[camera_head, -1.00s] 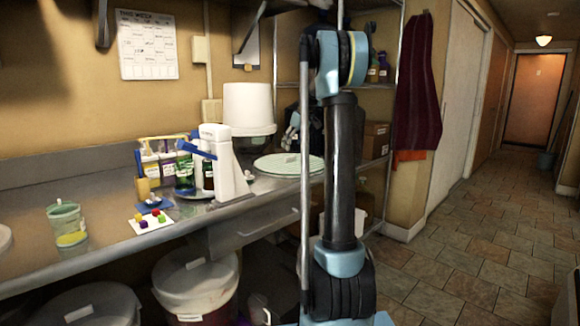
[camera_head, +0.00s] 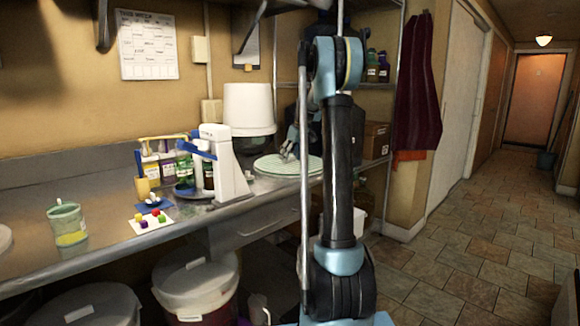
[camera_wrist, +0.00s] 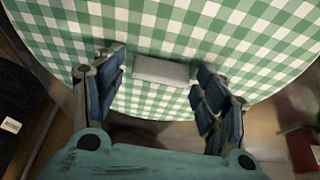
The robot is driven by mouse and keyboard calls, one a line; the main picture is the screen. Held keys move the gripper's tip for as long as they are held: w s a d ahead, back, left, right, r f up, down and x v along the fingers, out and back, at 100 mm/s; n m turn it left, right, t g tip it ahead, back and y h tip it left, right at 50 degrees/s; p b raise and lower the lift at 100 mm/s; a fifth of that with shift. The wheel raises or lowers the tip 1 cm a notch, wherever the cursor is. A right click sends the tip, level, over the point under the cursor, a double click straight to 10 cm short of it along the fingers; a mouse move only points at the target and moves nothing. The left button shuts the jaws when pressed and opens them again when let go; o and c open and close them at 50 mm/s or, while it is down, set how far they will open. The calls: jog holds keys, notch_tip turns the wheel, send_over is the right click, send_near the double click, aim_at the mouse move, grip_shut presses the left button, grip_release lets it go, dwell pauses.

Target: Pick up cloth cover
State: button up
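The cloth cover (camera_head: 268,167) is a round, flat piece with a green and white check, lying on the metal counter beside the white bucket. In the wrist view the cloth cover (camera_wrist: 240,40) fills the upper part, with a plain pale tab (camera_wrist: 162,71) near its lower edge. My gripper (camera_wrist: 160,76) is open, with its blue-padded fingers on either side of the tab and nothing held. In the head view my gripper (camera_head: 288,150) is small, just over the cover and partly behind my arm. I cannot tell whether the fingers touch the cloth.
The white bucket (camera_head: 248,108) stands behind the cover. A white and blue bottle-capping stand (camera_head: 224,165) is to its left. A metal shelf rack (camera_head: 372,86) with bottles and a cardboard box (camera_head: 376,141) stands on the right. Lidded buckets (camera_head: 195,285) are under the counter (camera_head: 110,205).

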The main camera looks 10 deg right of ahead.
jog(key=c, duration=0.7)
jog(key=shift+r, duration=0.15)
